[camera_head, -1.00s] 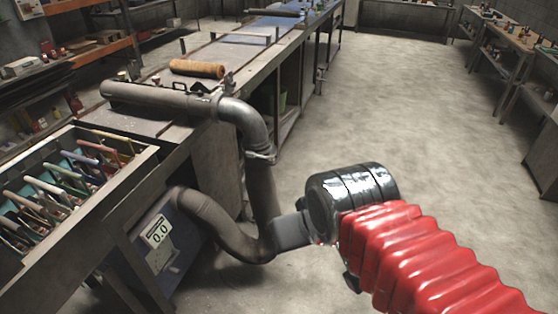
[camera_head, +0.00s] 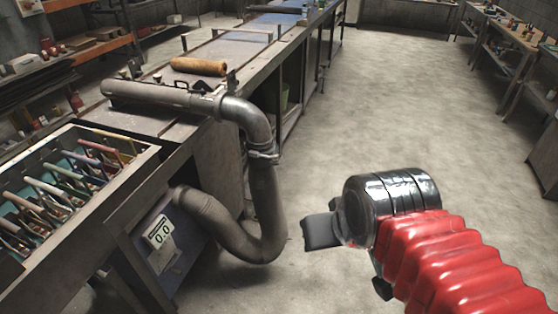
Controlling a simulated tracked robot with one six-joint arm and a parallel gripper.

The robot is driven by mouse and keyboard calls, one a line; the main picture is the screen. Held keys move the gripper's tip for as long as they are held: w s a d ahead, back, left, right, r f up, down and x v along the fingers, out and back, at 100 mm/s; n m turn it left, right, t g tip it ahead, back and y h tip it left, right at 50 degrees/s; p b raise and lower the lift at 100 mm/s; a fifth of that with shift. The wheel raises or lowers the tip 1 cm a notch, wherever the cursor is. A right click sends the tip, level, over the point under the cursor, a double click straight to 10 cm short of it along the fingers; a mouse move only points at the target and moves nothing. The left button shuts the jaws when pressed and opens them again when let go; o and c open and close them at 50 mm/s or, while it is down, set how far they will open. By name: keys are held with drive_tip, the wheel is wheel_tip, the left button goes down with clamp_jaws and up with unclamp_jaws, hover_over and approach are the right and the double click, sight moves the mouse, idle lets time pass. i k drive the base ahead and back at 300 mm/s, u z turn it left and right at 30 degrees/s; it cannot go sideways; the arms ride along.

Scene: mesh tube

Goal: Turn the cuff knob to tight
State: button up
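A grey metal pipe (camera_head: 165,98) lies along the bench top and bends down over its edge. A grey mesh hose (camera_head: 266,210) hangs from the bend and loops back up to a blue box. A thin clamp-like cuff (camera_head: 262,155) rings the joint between bend and hose. A small fitting sticks out at its right side; I cannot tell if this is the knob, or its setting. My gripper (camera_head: 318,231), dark, at the end of my red-sleeved arm, is right of the hose's lower loop, apart from it. Its fingers cannot be told apart.
A tray of coloured-handled tools (camera_head: 75,165) is at the left. An orange-brown roll (camera_head: 198,67) lies behind the pipe. The floor (camera_head: 400,110) is clear around my gripper.

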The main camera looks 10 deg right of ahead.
sight(274, 159)
drive_tip(key=u, duration=0.05)
drive_tip(key=i, duration=1)
drive_tip(key=u, duration=0.8)
drive_tip(key=k, duration=0.55)
drive_tip(key=u, duration=0.5)
